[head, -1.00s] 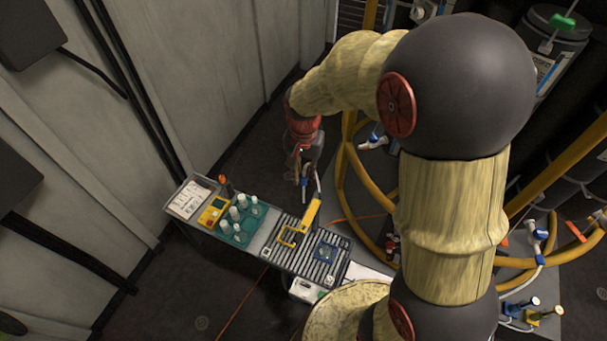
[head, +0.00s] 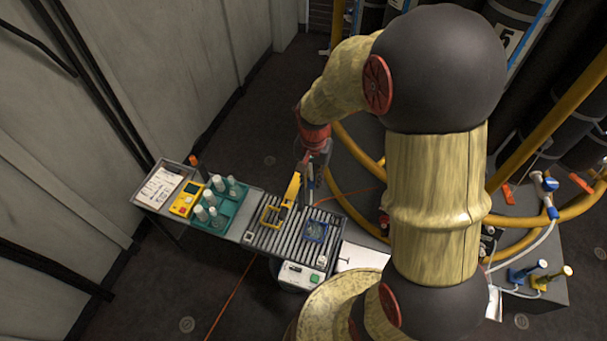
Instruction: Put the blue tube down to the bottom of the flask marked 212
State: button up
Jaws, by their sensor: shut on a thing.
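My gripper (head: 311,168) hangs below the red wrist of my arm, just beyond the far edge of the bench. It is shut on a thin blue-grey piece that appears to be the blue tube (head: 310,182), pointing down. The tube is small and dark here, and its lower end is hard to make out behind the bench. I cannot read the number 212 anywhere. Tall black flasks stand at the back right, and one of them (head: 512,30) carries a 5 on a white label.
The bench (head: 250,236) holds a teal rack (head: 233,221) of pale bottles, a yellow meter (head: 187,199) and a ribbed section with a yellow handle (head: 292,190). Yellow pipes (head: 352,150) curve close right of my gripper. A blue-and-white valve (head: 546,187) with a hose stands at right.

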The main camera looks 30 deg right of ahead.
notch_tip(320, 180, down, 13)
jog(key=d+n+b, duration=0.1)
jog(key=d+b, duration=0.1)
jog(key=b, duration=0.5)
jog(key=shift+s+d+f, duration=0.15)
jog(key=shift+d, duration=0.1)
jog(key=shift+f+b, duration=0.45)
jog(key=shift+f, duration=0.05)
jog(key=shift+f+b, duration=0.45)
jog(key=shift+f, duration=0.4)
jog(key=shift+f+b, duration=1.05)
jog(key=shift+f, duration=0.85)
